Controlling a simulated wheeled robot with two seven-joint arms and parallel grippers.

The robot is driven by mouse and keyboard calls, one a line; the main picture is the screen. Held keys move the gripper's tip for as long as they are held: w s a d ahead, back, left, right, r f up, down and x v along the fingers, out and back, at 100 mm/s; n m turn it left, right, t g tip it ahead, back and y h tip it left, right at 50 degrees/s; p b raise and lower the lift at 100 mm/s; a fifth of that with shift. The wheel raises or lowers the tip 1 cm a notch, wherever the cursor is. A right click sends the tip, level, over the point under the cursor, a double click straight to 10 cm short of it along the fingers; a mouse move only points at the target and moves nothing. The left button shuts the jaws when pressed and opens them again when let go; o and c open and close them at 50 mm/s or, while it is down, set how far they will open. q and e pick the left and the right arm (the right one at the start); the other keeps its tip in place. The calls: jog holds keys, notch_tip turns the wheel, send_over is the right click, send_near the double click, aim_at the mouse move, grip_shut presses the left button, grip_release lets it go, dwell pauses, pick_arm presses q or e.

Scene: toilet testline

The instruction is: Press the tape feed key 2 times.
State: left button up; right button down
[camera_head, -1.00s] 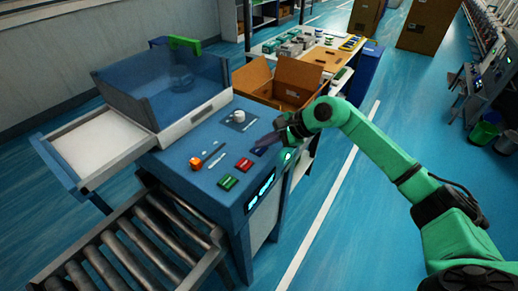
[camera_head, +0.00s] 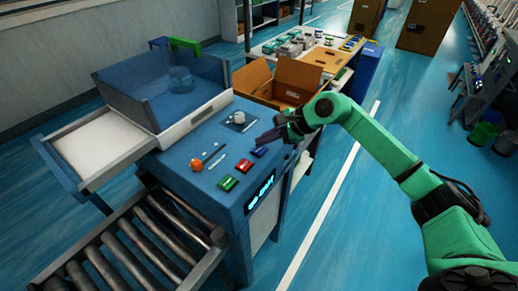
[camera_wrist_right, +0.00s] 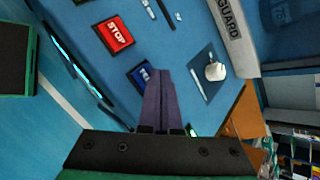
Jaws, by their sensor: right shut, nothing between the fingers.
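A blue key (camera_head: 258,152) sits on the sloped top of the blue machine (camera_head: 195,150), beside a red key (camera_head: 243,165) and a green key (camera_head: 228,183). In the right wrist view the blue key (camera_wrist_right: 140,75) has white lettering, partly hidden by my fingers, and the red key (camera_wrist_right: 114,33) reads STOP. I cannot read which key is tape feed. My right gripper (camera_head: 264,138) is shut and empty, its fingertips close to the blue key; the fingers (camera_wrist_right: 154,74) also show in the wrist view. They look apart from the key in the head view. My left gripper is not in view.
An orange knob (camera_head: 196,164), a slot and a pale knob (camera_head: 239,118) share the panel. A lit display (camera_head: 261,192) is on the machine's front. A roller conveyor (camera_head: 125,245) lies at lower left. An open cardboard box (camera_head: 290,82) stands behind.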

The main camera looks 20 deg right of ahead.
aim_at(263, 150)
jog(key=shift+r+p, duration=1.25)
jog(key=shift+r, duration=1.25)
dwell(0.5)
